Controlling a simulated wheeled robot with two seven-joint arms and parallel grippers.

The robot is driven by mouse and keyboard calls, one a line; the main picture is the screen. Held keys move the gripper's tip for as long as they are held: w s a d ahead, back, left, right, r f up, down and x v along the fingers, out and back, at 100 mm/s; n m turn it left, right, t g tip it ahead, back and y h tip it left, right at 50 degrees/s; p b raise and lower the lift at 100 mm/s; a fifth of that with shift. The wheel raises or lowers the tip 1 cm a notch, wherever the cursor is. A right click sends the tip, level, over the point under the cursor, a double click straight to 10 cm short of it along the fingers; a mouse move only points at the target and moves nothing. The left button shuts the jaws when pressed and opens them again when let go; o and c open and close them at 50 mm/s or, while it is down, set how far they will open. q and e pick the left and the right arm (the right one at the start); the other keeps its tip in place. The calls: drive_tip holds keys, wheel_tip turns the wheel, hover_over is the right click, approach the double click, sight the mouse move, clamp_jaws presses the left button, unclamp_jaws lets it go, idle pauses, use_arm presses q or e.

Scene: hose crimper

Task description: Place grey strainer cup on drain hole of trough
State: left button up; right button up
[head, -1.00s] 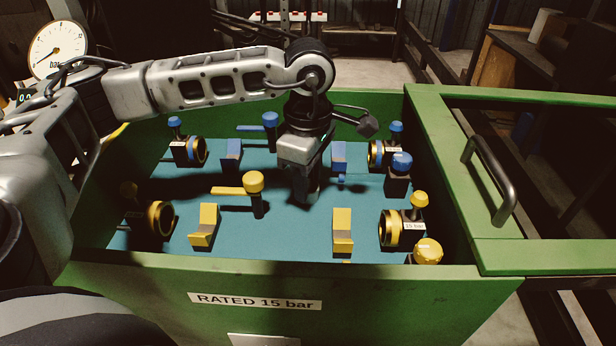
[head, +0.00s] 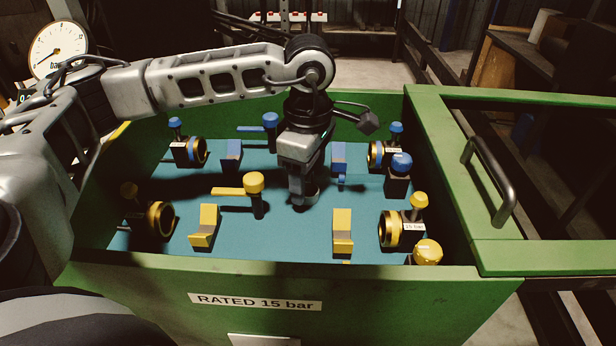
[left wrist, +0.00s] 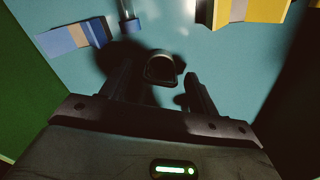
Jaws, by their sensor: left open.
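The grey strainer cup (left wrist: 160,68) is a small, dark, round-rimmed cup on the trough floor, between my left fingertips in the left wrist view. In the head view the cup (head: 309,196) shows as a grey ring beside the fingertips. My left gripper (head: 303,192) points down over the middle of the trough (head: 420,130). Its fingers are open, one on each side of the cup; I cannot tell if they touch it. I cannot make out the drain hole; gripper, cup and shadow cover that spot. My right gripper is not in view.
Yellow blocks (head: 343,231), a yellow-handled valve (head: 254,183), blue blocks (head: 339,158) and several hose fittings (head: 395,229) surround the gripper. Green walls enclose the teal floor (head: 275,235). A dark handle (head: 490,180) stands at the right. Clear floor lies in front of the gripper.

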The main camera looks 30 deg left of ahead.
sight(308, 177)
use_arm(q)
wheel_tip(308, 177, up, 11)
drive_tip(key=shift+s+p, duration=0.15)
drive_tip(key=shift+p, duration=0.2)
drive_tip(key=shift+d, duration=0.1)
